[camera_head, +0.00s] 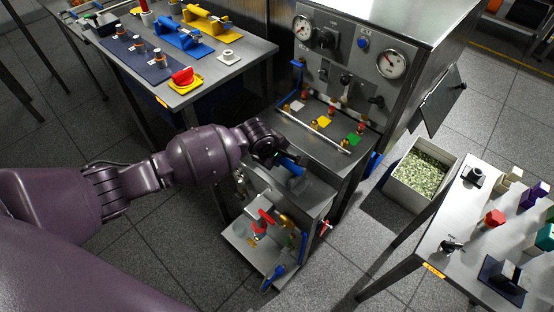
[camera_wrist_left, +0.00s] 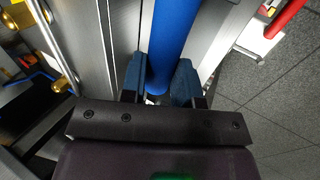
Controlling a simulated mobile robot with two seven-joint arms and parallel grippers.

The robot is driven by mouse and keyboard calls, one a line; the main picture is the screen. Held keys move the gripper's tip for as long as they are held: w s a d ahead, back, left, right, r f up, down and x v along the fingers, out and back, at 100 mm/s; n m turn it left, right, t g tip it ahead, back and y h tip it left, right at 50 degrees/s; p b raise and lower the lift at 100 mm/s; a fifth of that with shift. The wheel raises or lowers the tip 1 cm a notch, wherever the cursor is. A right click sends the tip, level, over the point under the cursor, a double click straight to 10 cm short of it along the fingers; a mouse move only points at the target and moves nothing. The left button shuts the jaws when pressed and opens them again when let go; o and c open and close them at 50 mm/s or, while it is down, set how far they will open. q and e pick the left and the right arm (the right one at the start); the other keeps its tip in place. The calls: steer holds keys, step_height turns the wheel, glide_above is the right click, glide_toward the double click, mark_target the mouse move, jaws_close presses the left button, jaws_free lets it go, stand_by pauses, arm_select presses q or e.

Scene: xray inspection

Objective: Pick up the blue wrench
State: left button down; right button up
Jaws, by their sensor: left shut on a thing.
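My left gripper (camera_head: 284,159) is above the steel shelf of the panel machine in the head view. In the left wrist view its two blue-padded fingers (camera_wrist_left: 160,80) are shut on the blue wrench (camera_wrist_left: 170,35). Only a smooth, round blue length of the wrench shows, running up and out of the picture between the fingers. My right gripper is in neither view.
The machine has gauges (camera_head: 391,64) above and a red-handled valve (camera_head: 265,217) below. A table with yellow and blue holders (camera_head: 181,36) stands at upper left. A bin of green-white pieces (camera_head: 421,168) and a table with blocks (camera_head: 446,216) are at right.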

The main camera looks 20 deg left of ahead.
arm_select(q)
step_height(320, 180, up, 18)
steer(key=p, duration=0.5)
steer(key=c, duration=1.4)
jaws_free()
jaws_close()
steer(key=shift+w, duration=0.1)
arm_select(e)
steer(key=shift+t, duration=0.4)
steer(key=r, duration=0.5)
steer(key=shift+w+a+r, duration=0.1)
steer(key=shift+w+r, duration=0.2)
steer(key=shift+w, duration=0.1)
arm_select(q)
steer(key=shift+p, duration=0.3)
